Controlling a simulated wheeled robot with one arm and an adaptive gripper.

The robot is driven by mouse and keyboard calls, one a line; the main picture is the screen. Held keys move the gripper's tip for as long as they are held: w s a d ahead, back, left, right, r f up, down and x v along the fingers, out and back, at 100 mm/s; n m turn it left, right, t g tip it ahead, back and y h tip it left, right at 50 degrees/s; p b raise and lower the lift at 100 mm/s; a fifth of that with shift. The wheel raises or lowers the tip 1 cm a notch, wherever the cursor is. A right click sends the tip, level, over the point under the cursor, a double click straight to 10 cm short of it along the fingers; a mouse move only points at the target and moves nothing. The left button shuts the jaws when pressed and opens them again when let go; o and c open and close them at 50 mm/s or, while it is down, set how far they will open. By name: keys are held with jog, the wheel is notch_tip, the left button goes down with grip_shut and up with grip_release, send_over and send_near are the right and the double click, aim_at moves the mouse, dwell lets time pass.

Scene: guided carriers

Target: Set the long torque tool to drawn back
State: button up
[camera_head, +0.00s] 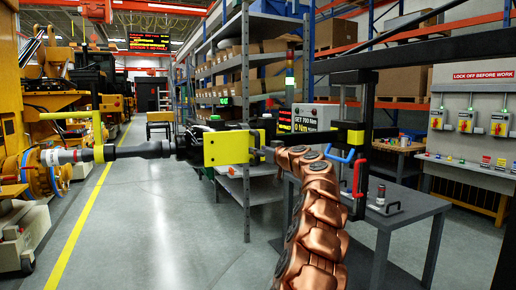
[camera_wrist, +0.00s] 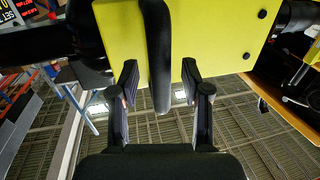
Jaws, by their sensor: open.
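The long torque tool (camera_head: 145,150) lies level in the head view, with a dark shaft, a yellow block (camera_head: 228,148) and a pale nose at the left. The nose is at or close in front of an orange-yellow hub (camera_head: 45,174); I cannot tell whether they touch. My gripper (camera_head: 262,155) is at the right side of the yellow block. In the wrist view my open gripper (camera_wrist: 160,70) has one finger on each side of a black handle bar (camera_wrist: 157,45) in front of the yellow plate (camera_wrist: 215,35). Finger contact with the bar is not visible.
A display box (camera_head: 304,118) reads "SET 700 Nm" and "0 Nm". A dark bench (camera_head: 400,212) stands at the right, under a black frame with blue and red hooks. Grey shelving (camera_head: 246,100) stands behind the tool. The floor at the centre left (camera_head: 150,225) is clear.

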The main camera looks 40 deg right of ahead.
jog(key=shift+w+d, duration=0.1)
jog(key=shift+w, duration=0.65)
jog(key=shift+c, duration=0.4)
grip_shut()
jog(key=shift+d, duration=0.25)
jog(key=shift+a, duration=0.2)
jog(key=shift+p, duration=0.3)
